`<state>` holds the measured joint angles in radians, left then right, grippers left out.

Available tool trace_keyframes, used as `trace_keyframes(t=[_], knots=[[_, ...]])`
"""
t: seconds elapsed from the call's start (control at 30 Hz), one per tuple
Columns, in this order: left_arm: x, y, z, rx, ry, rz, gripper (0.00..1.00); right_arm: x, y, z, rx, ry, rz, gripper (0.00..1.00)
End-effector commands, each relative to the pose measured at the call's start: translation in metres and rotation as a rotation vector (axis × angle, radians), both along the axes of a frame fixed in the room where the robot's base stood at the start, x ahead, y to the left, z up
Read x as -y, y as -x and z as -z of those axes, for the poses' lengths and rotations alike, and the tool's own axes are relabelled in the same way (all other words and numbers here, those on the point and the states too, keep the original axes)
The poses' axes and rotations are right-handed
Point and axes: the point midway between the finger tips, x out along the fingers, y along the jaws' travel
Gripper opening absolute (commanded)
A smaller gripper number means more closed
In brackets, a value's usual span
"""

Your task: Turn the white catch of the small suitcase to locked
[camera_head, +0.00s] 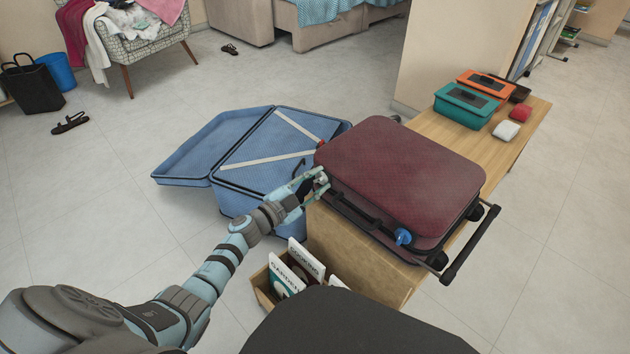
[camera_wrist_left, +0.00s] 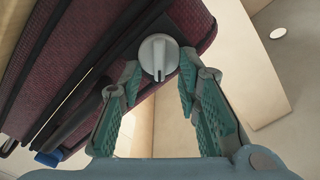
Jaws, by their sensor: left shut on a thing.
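The small suitcase (camera_head: 400,170) is dark red and lies closed on the wooden bench. The white catch (camera_wrist_left: 158,57) is a round knob with a raised ridge on the suitcase's side; in the left wrist view the ridge stands nearly upright. My left gripper (camera_head: 318,182) is at the suitcase's near left corner. In the left wrist view its fingertips (camera_wrist_left: 160,75) are on either side of the catch, shut on it. In the head view the fingers mostly hide the catch. My right gripper is not in view.
A blue catch (camera_head: 403,237) sits farther along the same side. An open blue suitcase (camera_head: 190,150) stands on the floor at left. A book box (camera_head: 265,298) is below my left arm. Teal (camera_head: 465,105) and orange (camera_head: 484,88) boxes stand on the wooden bench (camera_head: 425,120) behind.

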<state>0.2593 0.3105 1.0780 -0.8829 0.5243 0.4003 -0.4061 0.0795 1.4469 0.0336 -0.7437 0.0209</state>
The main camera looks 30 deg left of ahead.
Motion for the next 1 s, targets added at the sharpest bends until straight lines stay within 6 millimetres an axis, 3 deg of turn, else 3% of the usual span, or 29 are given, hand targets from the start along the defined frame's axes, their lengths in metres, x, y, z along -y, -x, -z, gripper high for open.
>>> trace_keyframes(t=[0.6,1.0], knots=[[0.004,0.002,0.01,0.184,-0.536,0.001,0.03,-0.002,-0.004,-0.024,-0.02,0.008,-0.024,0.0],[0.004,0.002,0.012,0.26,-0.755,0.003,0.03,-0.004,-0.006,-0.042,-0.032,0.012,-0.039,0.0]])
